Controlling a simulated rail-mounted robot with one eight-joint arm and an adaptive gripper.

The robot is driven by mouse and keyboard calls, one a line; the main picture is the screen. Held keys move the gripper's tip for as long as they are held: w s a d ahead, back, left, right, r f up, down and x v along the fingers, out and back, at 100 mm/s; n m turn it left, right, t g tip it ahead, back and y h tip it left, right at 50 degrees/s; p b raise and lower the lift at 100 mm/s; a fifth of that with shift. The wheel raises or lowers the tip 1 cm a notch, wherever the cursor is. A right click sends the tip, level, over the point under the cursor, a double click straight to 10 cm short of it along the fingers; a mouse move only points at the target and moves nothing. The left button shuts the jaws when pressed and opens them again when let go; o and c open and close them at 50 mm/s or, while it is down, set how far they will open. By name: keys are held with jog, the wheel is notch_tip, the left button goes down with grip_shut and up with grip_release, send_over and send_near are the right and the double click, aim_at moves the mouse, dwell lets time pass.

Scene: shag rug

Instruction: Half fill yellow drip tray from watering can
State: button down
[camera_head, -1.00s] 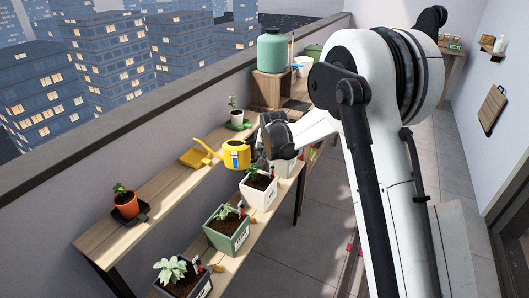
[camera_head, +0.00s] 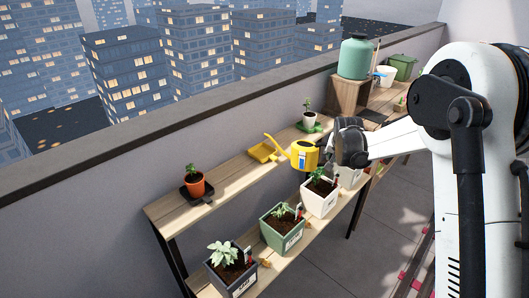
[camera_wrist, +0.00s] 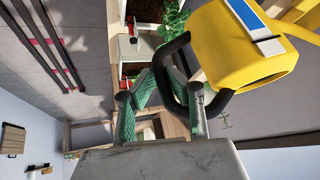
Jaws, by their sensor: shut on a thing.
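The yellow watering can (camera_head: 305,155) with a blue and white label is held near the upper shelf, its spout pointing left. The spout tip appears over or just behind the yellow drip tray (camera_head: 263,153), which sits on the shelf. The wrist view shows the can (camera_wrist: 232,50) and its black handle (camera_wrist: 168,82). My gripper (camera_wrist: 162,98), with green fingers, is shut on that handle. In the head view the fingers are hidden by my wrist. I cannot see water in the tray or leaving the spout.
An orange pot (camera_head: 195,185) stands left of the tray, and a white pot on a green tray (camera_head: 311,128) stands behind the can. Planters stand on the lower shelf, including a white planter (camera_head: 319,200) and a green planter (camera_head: 281,235). A wall (camera_head: 150,185) runs behind.

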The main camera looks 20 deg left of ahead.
jog(key=shift+r, duration=0.55)
jog(key=shift+r+h, duration=0.15)
jog(key=shift+h, duration=0.15)
jog(key=shift+r+p, duration=0.5)
jog(key=shift+r, duration=0.25)
jog(key=shift+r+h, duration=0.1)
jog(key=shift+h, duration=0.2)
jog(key=shift+r+n+p, duration=0.3)
jog(key=shift+r, duration=0.55)
jog(key=shift+r+g+h+p, duration=0.3)
jog(key=shift+r+h, duration=0.2)
jog(key=shift+r, duration=0.4)
